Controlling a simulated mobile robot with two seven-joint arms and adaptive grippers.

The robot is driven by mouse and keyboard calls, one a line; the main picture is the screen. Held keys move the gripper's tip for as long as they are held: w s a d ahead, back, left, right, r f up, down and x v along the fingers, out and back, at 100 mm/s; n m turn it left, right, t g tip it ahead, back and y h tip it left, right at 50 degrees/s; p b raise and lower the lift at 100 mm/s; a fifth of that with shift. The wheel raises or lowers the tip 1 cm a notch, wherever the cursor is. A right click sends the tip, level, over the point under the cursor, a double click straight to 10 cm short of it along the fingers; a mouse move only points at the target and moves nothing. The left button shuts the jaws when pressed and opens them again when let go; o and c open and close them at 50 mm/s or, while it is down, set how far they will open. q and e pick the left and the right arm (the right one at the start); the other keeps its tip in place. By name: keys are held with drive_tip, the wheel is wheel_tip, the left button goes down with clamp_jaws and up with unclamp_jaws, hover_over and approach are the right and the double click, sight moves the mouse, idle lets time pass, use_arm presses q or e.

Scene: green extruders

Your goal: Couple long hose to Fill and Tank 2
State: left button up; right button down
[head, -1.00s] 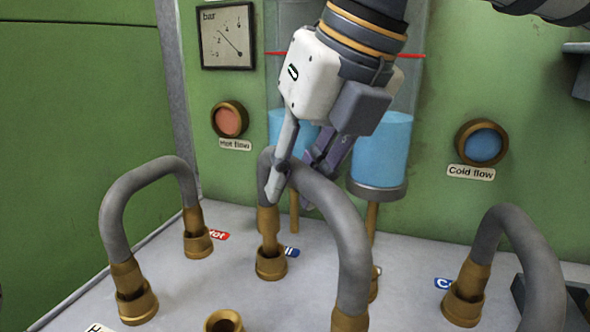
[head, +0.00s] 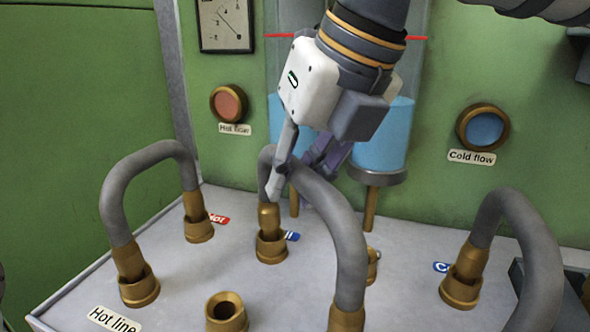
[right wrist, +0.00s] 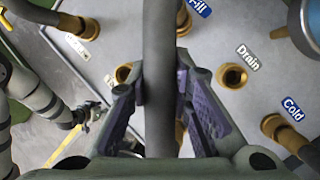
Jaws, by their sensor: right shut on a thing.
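The long grey hose (head: 335,210) arches over the panel with a brass fitting at each end. Its far fitting (head: 269,218) stands at the Fill socket (head: 271,246); I cannot tell whether it is fully seated. Its near fitting (head: 347,319) is cut off by the bottom edge. My right gripper (head: 293,192) is shut on the hose near the far end, and its fingers (right wrist: 160,90) flank the hose in the right wrist view. An open brass socket (head: 226,312) lies left of the near fitting; its label is mostly hidden. My left gripper (right wrist: 76,118) appears small in the right wrist view.
A shorter hose (head: 118,190) arches at left between the Hot and Hot line sockets. Another hose (head: 520,215) rises from the Cold socket (head: 460,290) at right. The Drain socket (right wrist: 233,76) is open. Gauge (head: 226,22) and flow lamps are on the green wall.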

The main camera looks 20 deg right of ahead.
drive_tip(key=shift+f, duration=0.2)
drive_tip(key=c, duration=1.4)
unclamp_jaws()
drive_tip(key=shift+o, duration=0.2)
drive_tip(key=v, duration=1.2)
